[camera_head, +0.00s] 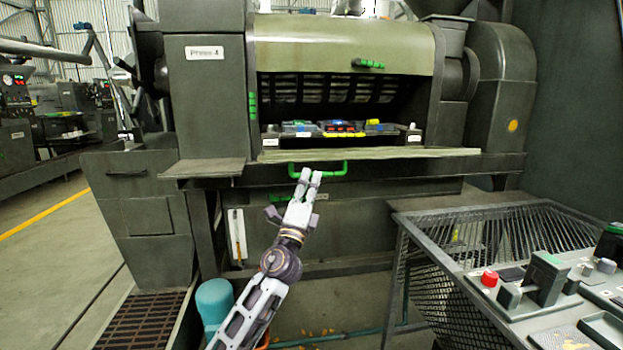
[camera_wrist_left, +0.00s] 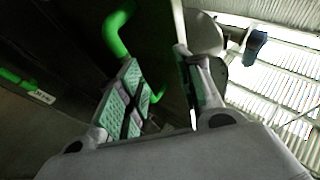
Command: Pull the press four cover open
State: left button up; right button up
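Press 4, marked by a white label (camera_head: 205,52), has an olive upper cover panel (camera_head: 340,42) with a short green handle (camera_head: 368,64). A lower olive flap (camera_head: 375,154) lies nearly flat, edge-on, below the dark opening. A green bar handle (camera_head: 335,173) hangs under its front edge. My left gripper (camera_head: 311,174) is at this lower handle, fingers pointing up. In the left wrist view, the two fingers are apart and the green handle (camera_wrist_left: 115,38) runs behind one finger pad. I cannot tell whether its bar lies between the fingers. My right gripper is out of view.
A control panel with a red button (camera_head: 489,278) stands on a mesh-topped stand (camera_head: 500,235) at the right front. A small side shelf (camera_head: 203,168) juts out left of the opening. A teal cylinder (camera_head: 213,303) stands low near my arm. Open floor lies at far left.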

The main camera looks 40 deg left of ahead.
pick_arm(q)
jog(key=shift+s+d+f, duration=0.2)
jog(key=shift+s+f, duration=0.2)
jog(key=shift+s, duration=0.05)
